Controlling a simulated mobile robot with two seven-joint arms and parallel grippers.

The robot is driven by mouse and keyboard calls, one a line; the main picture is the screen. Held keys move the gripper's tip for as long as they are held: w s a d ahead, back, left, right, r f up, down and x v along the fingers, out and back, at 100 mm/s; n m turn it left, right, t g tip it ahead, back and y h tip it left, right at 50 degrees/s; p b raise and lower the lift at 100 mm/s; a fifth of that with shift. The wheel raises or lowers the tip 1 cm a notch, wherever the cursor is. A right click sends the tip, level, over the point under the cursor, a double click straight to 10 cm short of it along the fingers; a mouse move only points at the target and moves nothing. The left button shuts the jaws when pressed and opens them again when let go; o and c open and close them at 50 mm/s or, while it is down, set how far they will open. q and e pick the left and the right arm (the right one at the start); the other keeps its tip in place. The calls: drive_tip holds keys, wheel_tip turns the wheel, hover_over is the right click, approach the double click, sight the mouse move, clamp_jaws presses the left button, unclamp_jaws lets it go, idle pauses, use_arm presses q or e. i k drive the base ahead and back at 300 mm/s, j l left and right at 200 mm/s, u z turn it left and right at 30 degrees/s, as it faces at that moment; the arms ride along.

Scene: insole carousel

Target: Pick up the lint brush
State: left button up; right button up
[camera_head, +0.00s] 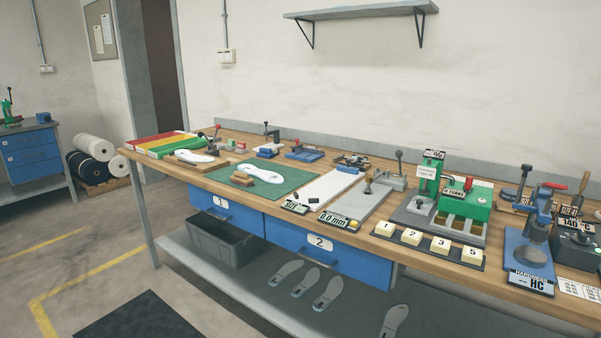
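A small wooden-backed block that looks like the lint brush (263,174) lies on the green mat (285,186) on the workbench. It lies against a white insole (241,180) on the same mat. Its bristles are too small to make out. Neither of my grippers is in view.
The long wooden workbench (384,254) is crowded. A second white insole (195,157) lies left of the mat. A white strip (329,186), a grey plate (357,205) and a green press (431,173) stand to the right. A grey crate (222,243) sits on the lower shelf. The floor in front is open.

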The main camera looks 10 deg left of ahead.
sight(242, 178)
drive_tip(key=i+j+z, duration=0.15)
drive_tip(key=j, duration=0.2)
drive_tip(key=i+j+z, duration=0.1)
drive_tip(key=i+j, duration=0.15)
drive_tip(key=j, duration=0.15)
drive_tip(key=i+j+z, duration=0.15)
drive_tip(key=j, duration=0.2)
drive_tip(key=i+j+z, duration=0.15)
drive_tip(key=j, duration=0.25)
drive_tip(key=i+j+z, duration=0.1)
drive_tip(key=j, duration=0.35)
drive_tip(key=i+j, duration=0.15)
drive_tip(key=j, duration=0.25)
drive_tip(key=i+j, duration=0.1)
drive_tip(key=j, duration=0.3)
drive_tip(key=i+j, duration=0.15)
drive_tip(key=j, duration=0.25)
drive_tip(key=i+j, duration=0.1)
drive_tip(key=j, duration=0.35)
drive_tip(key=i+j, duration=0.15)
drive_tip(key=j, duration=0.25)
drive_tip(key=z, duration=0.05)
